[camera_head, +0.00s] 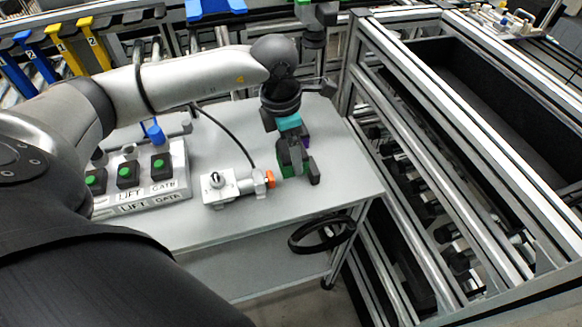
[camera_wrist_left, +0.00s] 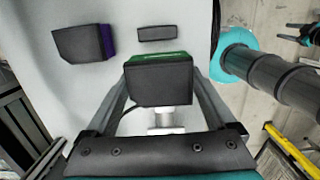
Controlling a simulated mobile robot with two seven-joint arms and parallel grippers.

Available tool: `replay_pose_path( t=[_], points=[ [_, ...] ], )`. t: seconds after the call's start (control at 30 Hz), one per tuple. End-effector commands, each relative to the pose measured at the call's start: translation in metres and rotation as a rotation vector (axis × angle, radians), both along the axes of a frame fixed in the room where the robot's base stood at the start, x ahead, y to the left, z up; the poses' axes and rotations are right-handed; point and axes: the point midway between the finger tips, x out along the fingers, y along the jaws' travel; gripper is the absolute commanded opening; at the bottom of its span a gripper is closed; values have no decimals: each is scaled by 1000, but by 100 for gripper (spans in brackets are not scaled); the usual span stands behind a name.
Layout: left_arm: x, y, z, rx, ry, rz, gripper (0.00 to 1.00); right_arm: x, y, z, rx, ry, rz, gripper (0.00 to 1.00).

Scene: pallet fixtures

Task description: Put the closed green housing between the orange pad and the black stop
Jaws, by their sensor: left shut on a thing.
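The green housing (camera_head: 283,168) has a dark outer face. In the left wrist view the housing (camera_wrist_left: 160,82) shows its green edge between my finger ends. My left gripper (camera_wrist_left: 160,88) is shut on it; in the head view this gripper (camera_head: 287,150) points down at the table. The orange pad (camera_head: 271,178) sits on the white clamp (camera_head: 219,186), just left of the housing. The black stop (camera_head: 314,175) stands right of the housing and also shows in the wrist view (camera_wrist_left: 157,33). Contact with pad or table is unclear. My right gripper (camera_wrist_left: 300,33) appears small and open.
A dark block with a purple edge (camera_wrist_left: 80,43) stands beside the stop. A button box (camera_head: 140,180) is at the table's left, and a black cable runs behind the clamp. A metal frame (camera_head: 400,150) borders the table (camera_head: 345,185) on the right. The table's front right is clear.

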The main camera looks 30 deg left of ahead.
Motion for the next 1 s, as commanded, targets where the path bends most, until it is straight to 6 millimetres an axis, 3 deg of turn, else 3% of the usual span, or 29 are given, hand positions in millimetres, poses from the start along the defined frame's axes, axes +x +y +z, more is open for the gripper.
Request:
replay_pose_path(
  t=[0.53,0.93,0.97,1.0],
  points=[
    [0,0,-62,-1,1,-1,26,-9,12,-4,14,13,1,50],
    [1,0,-69,0,-2,-1,26,-9,10,-9,13,15,2,50],
    [0,0,-68,0,-1,-1,93,-9,10,-8,12,15,2,50],
    [0,0,-67,0,-1,-1,97,-9,9,-7,11,15,3,50]
  ],
)
